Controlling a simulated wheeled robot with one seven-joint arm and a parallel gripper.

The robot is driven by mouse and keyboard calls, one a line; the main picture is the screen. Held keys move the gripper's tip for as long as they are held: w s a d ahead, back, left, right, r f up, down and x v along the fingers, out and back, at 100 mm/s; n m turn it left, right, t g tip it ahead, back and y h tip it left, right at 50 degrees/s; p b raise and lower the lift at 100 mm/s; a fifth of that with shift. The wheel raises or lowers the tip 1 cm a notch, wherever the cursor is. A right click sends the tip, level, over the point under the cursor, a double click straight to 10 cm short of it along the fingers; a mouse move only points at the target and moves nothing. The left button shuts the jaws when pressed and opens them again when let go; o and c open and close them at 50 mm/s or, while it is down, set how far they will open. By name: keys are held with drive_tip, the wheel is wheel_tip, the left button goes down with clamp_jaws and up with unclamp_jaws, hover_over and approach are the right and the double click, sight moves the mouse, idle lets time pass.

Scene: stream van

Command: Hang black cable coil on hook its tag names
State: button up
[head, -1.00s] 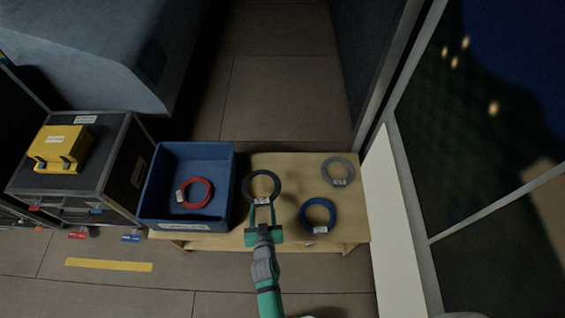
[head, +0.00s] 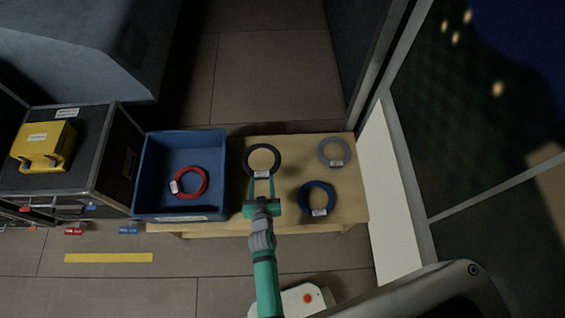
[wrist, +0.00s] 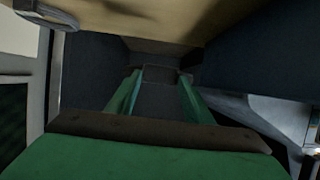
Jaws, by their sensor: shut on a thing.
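The black cable coil (head: 262,148) is a ring with a white tag (head: 261,174) on its near side, too small to read. My gripper (head: 261,188) is shut on the coil's near side by the tag. The coil is over the left part of the wooden bench; I cannot tell whether it is clear of the surface. In the wrist view the green fingers of my gripper (wrist: 160,78) reach away to a dark piece between their tips. No hook can be made out.
A blue crate (head: 138,180) holding a red coil (head: 204,182) stands left of the black coil. A blue coil (head: 303,200) and a grey coil (head: 324,150) lie right on the bench (head: 225,229). A yellow box (head: 42,146) sits on the black case (head: 90,150). A glass wall bounds the right.

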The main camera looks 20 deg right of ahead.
sight(274, 172)
drive_tip(key=w+d+f, duration=0.1)
drive_tip(key=d, duration=0.1)
drive_tip(key=w+d+f, duration=0.1)
drive_tip(key=w+d, duration=0.1)
drive_tip(key=w+d+f, duration=0.1)
drive_tip(key=d, duration=0.1)
drive_tip(key=shift+w+d, duration=0.15)
drive_tip(key=d+f, duration=0.1)
drive_tip(key=w+d+f, duration=0.1)
drive_tip(key=f, duration=0.1)
drive_tip(key=w+d+f, duration=0.1)
drive_tip(key=shift+w+d+f, duration=0.1)
drive_tip(key=shift+d+f, duration=0.05)
drive_tip(key=shift+f, duration=0.15)
drive_tip(key=shift+w+d+f, duration=0.25)
drive_tip(key=shift+d+f, duration=0.2)
drive_tip(key=shift+f, duration=0.1)
drive_tip(key=shift+w+d+f, duration=0.1)
drive_tip(key=shift+d+f, duration=0.1)
drive_tip(key=shift+f, duration=1.4)
drive_tip(key=o, duration=1.4)
drive_tip(key=shift+f, duration=0.15)
drive_tip(key=shift+c, duration=0.2)
drive_tip(key=shift+f, duration=0.1)
